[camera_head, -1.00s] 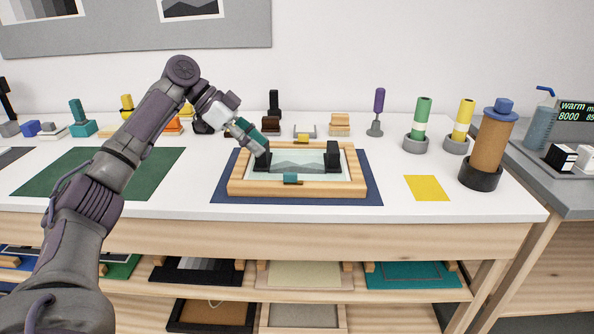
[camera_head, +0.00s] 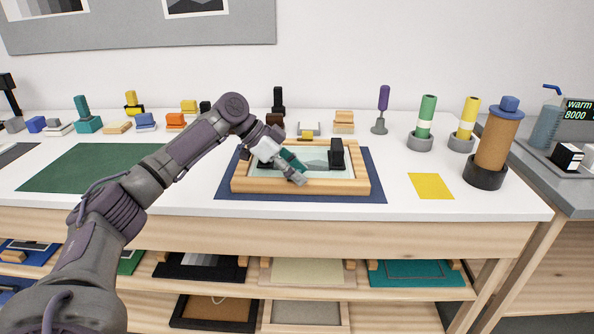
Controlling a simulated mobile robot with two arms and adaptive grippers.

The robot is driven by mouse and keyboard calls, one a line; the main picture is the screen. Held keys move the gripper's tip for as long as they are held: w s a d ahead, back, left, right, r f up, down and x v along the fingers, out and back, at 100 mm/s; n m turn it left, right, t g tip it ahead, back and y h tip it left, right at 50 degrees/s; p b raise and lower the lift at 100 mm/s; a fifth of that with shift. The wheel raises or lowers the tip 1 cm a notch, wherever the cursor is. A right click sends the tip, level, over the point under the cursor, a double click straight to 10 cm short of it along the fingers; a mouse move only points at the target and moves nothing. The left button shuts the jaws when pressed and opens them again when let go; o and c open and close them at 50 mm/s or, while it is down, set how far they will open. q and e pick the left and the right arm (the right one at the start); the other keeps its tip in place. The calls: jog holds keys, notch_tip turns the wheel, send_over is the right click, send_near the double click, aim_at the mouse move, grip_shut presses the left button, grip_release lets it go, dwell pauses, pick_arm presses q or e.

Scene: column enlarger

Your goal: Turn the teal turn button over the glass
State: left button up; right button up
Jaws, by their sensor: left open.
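A wooden frame (camera_head: 345,186) lies on a dark blue mat (camera_head: 376,190) on the table. A glass pane with a grey landscape picture (camera_head: 262,171) lies inside it. The teal turn button sits at the middle of the frame's front rail, and my gripper now covers it. My left gripper (camera_head: 298,179) is open. It points down and to the right, its tips over the front rail where the button is. I cannot tell whether the fingers touch or straddle the button. My right gripper is out of view.
A black block (camera_head: 337,154) stands at the glass's right side; one at the left is mostly hidden by my arm. A yellow turn button (camera_head: 307,134) sits at the back rail. Tall capped cylinders (camera_head: 495,145) and a yellow sheet (camera_head: 431,186) are to the right.

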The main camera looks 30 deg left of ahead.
pick_arm(q)
grip_shut()
jog(key=shift+r+n+t+y+p, duration=0.1)
jog(key=shift+n+t+y+p, duration=0.45)
jog(key=shift+n+p, duration=0.45)
jog(key=n+t+y+p, duration=0.1)
jog(key=n+y+p, duration=0.1)
jog(key=n+p, duration=0.2)
jog(key=n+t+y+p, duration=0.1)
jog(key=n+y+p, duration=0.2)
jog(key=p, duration=0.3)
jog(key=a+n+t+y+p, duration=0.1)
jog(key=n+y+p, duration=0.2)
jog(key=n+p, duration=0.1)
jog(key=shift+w+r+n+p, duration=0.15)
jog(key=shift+w+n+p, duration=0.15)
jog(key=shift+p, duration=0.45)
jog(key=n+y+p, duration=0.2)
jog(key=shift+s+a+n+g, duration=0.1)
jog(key=shift+a+n+g, duration=0.1)
jog(key=shift+n+g, duration=0.2)
jog(key=shift+a+f+n+y+p, duration=0.1)
jog(key=shift+f+n+y+p, duration=0.15)
jog(key=shift+n+y+p, duration=0.4)
jog(key=shift+n+g, duration=0.25)
